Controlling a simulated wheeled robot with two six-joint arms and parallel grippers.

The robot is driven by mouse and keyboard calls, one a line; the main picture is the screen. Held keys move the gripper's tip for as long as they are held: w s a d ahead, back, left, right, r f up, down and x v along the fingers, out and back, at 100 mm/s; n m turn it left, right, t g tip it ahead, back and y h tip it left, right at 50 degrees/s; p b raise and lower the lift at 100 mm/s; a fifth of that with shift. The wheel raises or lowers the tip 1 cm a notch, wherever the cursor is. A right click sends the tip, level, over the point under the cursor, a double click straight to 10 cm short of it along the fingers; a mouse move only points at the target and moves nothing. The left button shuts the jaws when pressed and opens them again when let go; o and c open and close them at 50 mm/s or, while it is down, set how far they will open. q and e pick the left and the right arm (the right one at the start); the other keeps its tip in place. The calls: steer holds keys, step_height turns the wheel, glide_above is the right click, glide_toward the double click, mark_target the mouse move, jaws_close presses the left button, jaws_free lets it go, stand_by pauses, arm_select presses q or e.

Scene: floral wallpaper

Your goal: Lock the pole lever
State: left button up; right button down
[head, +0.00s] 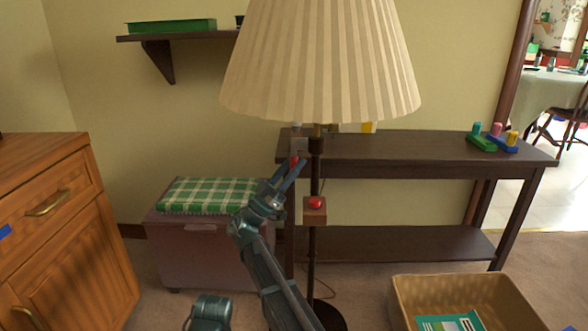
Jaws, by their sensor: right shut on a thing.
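A floor lamp with a pleated cream shade (320,60) stands in the middle on a thin dark pole (312,245). A dark collar (317,146) sits on the pole just under the shade. The pole lever (294,161), with a red part showing, is at the left of the collar. My right gripper (289,169) reaches up from below, left of the pole, and is shut on the lever. Its fingers hide part of the lever. A small brown box with a red button (315,205) is on the pole lower down.
A dark console table (400,147) stands behind the lamp with colored peg toys (492,142) on its right end. A chest with a plaid cushion (212,194) is left. A wicker basket (400,285) is lower right. A wooden cabinet (70,215) is far left.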

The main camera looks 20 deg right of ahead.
steer(key=shift+w+d+g, duration=0.15)
steer(key=shift+g, duration=0.15)
steer(key=c, duration=0.6)
jaws_free()
steer(key=shift+d, duration=0.1)
steer(key=shift+f, duration=0.1)
steer(key=b+v, duration=0.5)
steer(key=v, duration=0.2)
steer(key=shift+a+f, duration=0.15)
steer(key=shift+a, duration=0.05)
